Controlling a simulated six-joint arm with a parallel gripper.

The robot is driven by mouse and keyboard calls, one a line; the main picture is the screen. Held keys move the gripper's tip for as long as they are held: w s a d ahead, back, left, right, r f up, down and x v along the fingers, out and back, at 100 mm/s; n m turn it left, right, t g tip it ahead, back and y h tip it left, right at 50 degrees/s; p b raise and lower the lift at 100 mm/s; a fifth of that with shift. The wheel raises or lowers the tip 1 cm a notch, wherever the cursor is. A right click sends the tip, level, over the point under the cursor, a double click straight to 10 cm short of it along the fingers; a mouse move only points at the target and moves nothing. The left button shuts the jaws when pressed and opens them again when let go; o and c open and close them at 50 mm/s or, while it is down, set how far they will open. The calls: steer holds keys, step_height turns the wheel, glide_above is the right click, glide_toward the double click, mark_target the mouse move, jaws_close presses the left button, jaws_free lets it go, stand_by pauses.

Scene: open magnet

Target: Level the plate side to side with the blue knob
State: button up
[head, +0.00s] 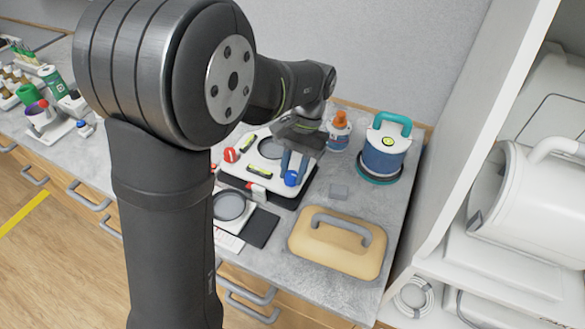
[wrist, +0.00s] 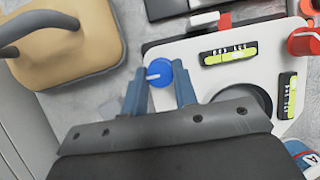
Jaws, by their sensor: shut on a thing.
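The white plate (head: 232,170) sits on the bench and also fills the right of the wrist view (wrist: 190,50). It carries two spirit levels, one (wrist: 229,54) along its edge and one (wrist: 288,95) at right angles; their bubbles are too small to read. The blue knob (wrist: 159,73), with a white pointer line, is at one corner; it also shows in the head view (head: 291,179). My gripper (wrist: 159,86) is shut on the blue knob, one blue-grey finger on each side. A red knob (wrist: 304,42) stands at another corner.
A tan block with a grey handle (head: 337,243) lies in front, and a blue pot with a teal handle (head: 383,150) stands to the right. An orange-capped bottle (head: 339,130) is behind. A grey dish (head: 229,206) lies before the plate.

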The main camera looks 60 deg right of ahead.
steer(key=shift+s+m, duration=0.1)
steer(key=shift+m, duration=0.4)
steer(key=o, duration=1)
steer(key=shift+r, duration=0.1)
steer(key=v, duration=1.7)
steer(key=shift+s+r, duration=0.1)
steer(key=shift+s, duration=0.1)
steer(key=shift+a, duration=0.1)
steer(key=x, duration=1.7)
steer(key=shift+w, duration=0.25)
